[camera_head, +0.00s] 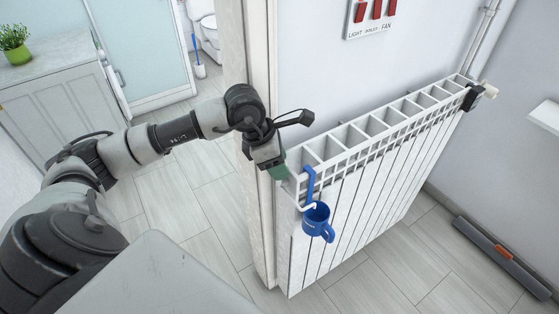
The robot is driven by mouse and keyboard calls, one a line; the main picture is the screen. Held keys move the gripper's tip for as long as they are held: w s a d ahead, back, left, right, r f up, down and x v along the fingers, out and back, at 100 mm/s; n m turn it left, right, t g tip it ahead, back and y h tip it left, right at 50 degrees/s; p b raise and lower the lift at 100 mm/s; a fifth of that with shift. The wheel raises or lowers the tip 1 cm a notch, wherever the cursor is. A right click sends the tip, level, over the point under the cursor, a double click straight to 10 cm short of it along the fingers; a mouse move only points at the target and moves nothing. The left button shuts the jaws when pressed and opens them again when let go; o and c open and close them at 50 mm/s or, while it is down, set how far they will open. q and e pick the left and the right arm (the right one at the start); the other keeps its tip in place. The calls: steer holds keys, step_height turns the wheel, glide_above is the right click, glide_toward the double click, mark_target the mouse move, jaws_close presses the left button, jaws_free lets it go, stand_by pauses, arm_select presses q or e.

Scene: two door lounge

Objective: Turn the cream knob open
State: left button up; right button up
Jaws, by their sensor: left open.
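A small cream knob (490,90) sticks out at the far right end of the white radiator (345,220), beside a dark fitting (472,98). My left gripper (281,173) is at the near left end of the radiator, at its top corner by the door frame, well away from that knob. It is open, with a green pad showing at its tip. Whether it touches the radiator I cannot tell. My right gripper is not in view.
The white door frame (262,60) stands beside my wrist. Red switches (376,10) are on the wall. A dark grey bar (503,257) lies on the floor at right.

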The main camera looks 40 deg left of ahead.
arm_select(q)
steer(key=shift+d+f, duration=0.1)
steer(key=shift+f, duration=0.2)
steer(key=c, duration=0.6)
steer(key=shift+f+n+t+b, duration=0.15)
steer(key=shift+n+t+b, duration=0.15)
steer(key=shift+n+b, duration=0.7)
steer(key=shift+n+t+y+b, duration=0.3)
steer(key=shift+n+y+b, duration=0.3)
steer(key=shift+n+b, duration=0.55)
steer(key=shift+n+y+b, duration=0.4)
steer(key=shift+n+b, duration=0.55)
steer(key=shift+b, duration=0.05)
steer(key=shift+n+y+b, duration=0.3)
steer(key=shift+n+b, duration=0.25)
steer(key=shift+n, duration=0.35)
steer(key=shift+r+t, duration=0.2)
steer(key=shift+t, duration=0.1)
